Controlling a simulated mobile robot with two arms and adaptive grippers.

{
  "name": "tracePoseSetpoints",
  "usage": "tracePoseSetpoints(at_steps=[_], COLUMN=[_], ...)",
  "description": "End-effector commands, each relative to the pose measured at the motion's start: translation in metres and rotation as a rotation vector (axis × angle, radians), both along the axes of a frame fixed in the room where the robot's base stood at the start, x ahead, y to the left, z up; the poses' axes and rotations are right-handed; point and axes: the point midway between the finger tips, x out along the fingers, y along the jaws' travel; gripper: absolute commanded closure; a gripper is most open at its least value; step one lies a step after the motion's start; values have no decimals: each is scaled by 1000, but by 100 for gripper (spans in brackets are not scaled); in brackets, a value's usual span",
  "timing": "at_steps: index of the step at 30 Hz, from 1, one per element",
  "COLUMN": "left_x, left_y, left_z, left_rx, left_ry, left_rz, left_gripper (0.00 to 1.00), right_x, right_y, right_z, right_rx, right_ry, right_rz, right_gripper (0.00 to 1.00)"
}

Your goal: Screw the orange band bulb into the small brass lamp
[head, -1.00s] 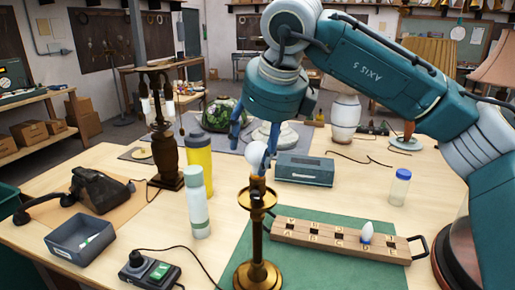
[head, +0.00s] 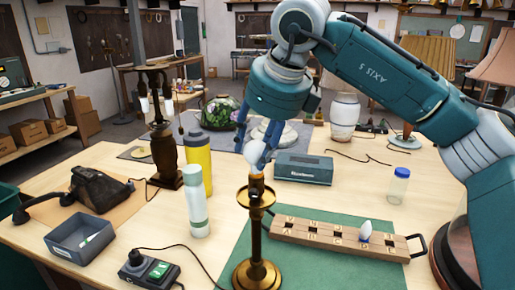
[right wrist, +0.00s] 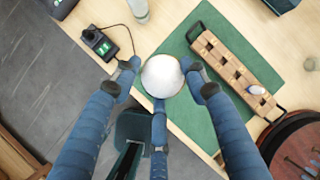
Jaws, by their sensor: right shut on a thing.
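The small brass lamp (head: 257,235) stands upright on the green mat, its round drip pan below the socket. A white round bulb (head: 254,157) sits upright at the lamp's top, in line with the socket. Its base and any orange band are too small or hidden to make out. My right gripper (head: 263,150) comes down from above and is shut on this bulb. In the right wrist view the bulb (right wrist: 162,76) sits between the blue fingers, and it hides the lamp below. My left gripper is not in view.
A wooden rack (head: 300,236) with a blue-banded bulb (head: 365,231) lies right of the lamp on the green mat (head: 330,270). A white-green bottle (head: 195,205), a yellow bottle (head: 198,160) and a switch box (head: 150,270) stand left. A teal box (head: 303,169) is behind.

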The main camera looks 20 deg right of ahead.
Motion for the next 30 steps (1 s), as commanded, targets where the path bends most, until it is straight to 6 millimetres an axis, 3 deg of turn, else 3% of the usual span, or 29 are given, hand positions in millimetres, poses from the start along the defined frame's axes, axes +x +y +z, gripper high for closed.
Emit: tracePoseSetpoints(at_steps=[3, 10, 19, 25, 26, 28, 30], left_x=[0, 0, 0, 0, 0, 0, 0], left_y=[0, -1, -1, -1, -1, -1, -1], left_z=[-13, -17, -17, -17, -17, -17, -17], left_rx=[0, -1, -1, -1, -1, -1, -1], left_ry=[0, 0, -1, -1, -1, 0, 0], left_rz=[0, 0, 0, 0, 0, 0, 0], left_gripper=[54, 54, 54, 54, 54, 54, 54], right_x=[1, 3, 4, 4, 4, 4, 4], right_y=[4, 6, 7, 6, 6, 6, 6], right_z=[-3, -1, 0, -1, -1, -1, -1], right_rx=[-4, -4, -1, -1, -1, 0, -1], right_ry=[-5, -3, -3, -2, -3, -2, -1], right_rz=[-180, -521, -746, -760, -759, -758, -758], right_gripper=[83, 83, 83, 83, 51, 37, 34])
